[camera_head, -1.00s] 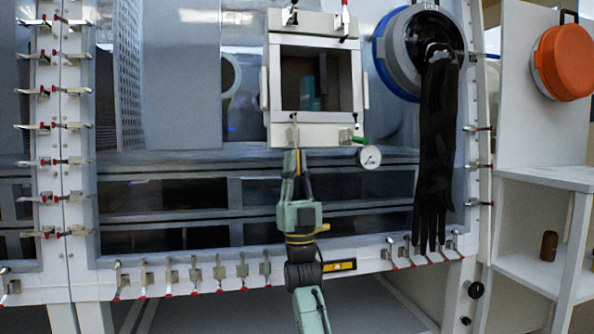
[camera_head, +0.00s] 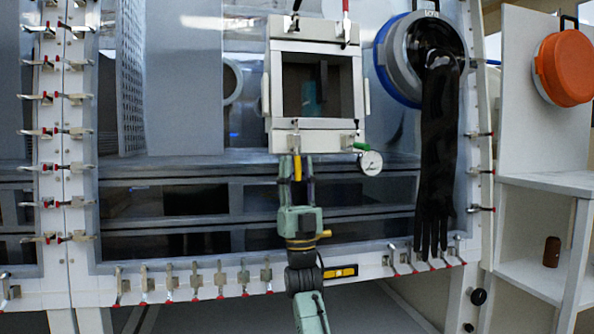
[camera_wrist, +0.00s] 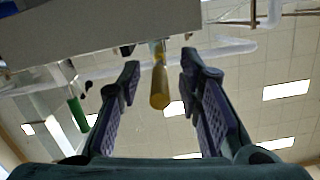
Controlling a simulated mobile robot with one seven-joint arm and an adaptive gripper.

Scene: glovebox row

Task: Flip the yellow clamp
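The yellow clamp handle (camera_wrist: 160,88) hangs down from the underside of the pale box. In the wrist view it lies between the two fingers of my gripper (camera_wrist: 160,78), with a gap on each side. My gripper is open, and neither finger touches the handle. In the head view my gripper (camera_head: 297,168) points up just below the square port frame (camera_head: 318,139), and the yellow handle (camera_head: 297,168) shows between its fingers. The top of the clamp is hard to make out.
A green handle (camera_head: 361,146) and a round gauge (camera_head: 370,163) sit just right of the gripper. A black glove (camera_head: 436,150) hangs further right. Red-tipped clamps (camera_head: 195,278) line the lower edge. A yellow level (camera_head: 341,271) lies near my arm.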

